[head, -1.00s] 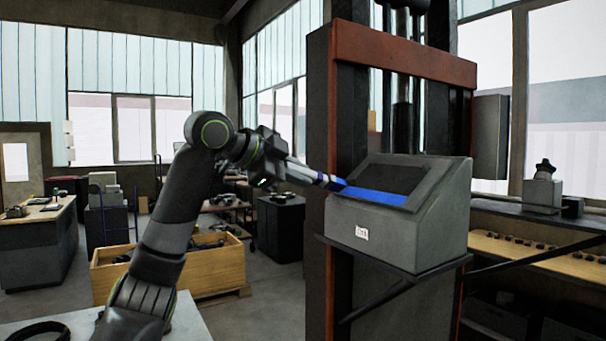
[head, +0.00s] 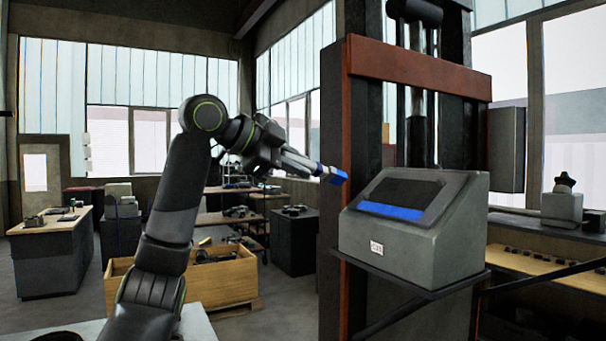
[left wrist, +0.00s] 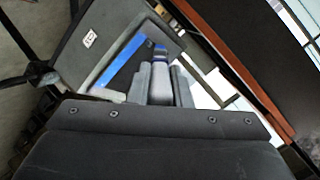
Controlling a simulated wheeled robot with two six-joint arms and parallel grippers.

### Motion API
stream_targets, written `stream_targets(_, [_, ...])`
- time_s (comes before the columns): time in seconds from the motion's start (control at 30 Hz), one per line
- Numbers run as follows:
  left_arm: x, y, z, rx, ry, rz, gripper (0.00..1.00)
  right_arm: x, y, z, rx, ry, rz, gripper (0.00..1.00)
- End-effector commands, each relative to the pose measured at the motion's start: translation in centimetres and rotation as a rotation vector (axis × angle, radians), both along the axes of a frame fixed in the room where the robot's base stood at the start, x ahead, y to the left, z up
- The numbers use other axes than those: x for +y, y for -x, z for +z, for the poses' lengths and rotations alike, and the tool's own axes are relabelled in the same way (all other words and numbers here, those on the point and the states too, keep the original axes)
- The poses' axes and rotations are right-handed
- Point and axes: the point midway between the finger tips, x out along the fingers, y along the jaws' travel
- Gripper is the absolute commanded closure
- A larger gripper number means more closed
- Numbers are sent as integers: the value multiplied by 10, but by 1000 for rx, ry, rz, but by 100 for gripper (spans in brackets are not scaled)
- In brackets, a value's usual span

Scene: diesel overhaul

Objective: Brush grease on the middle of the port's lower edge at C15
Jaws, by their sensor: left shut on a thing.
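The grey sloped-top box (head: 412,240) carries a small white label (head: 377,248) that seems to read C15. Its dark port (head: 405,191) has a blue strip (head: 392,211) along the lower edge. My left gripper (head: 296,162) is shut on a brush (head: 328,172) with a blue end section. In the head view the brush tip is left of the port, apart from the strip. In the left wrist view the brush (left wrist: 160,72) points up between my gripper fingers (left wrist: 162,88), right of the blue strip (left wrist: 122,62). My right gripper is out of view.
The box sits on a dark bracket shelf (head: 400,290) before a red and black column frame (head: 418,68). A wooden crate (head: 225,278) stands on the floor behind my left arm. A bench with parts (head: 540,262) is at the right.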

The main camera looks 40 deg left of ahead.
Motion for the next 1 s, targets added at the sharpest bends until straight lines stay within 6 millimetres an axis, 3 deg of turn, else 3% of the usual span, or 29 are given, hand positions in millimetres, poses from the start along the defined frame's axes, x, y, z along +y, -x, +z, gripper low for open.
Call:
stream_targets(0.37, [1,2,2,0,0,0,100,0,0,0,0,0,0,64])
stream_targets(0.73, [7,17,24,-1,1,0,100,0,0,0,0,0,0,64])
stream_targets(1.0, [7,18,26,0,0,0,100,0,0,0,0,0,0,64])
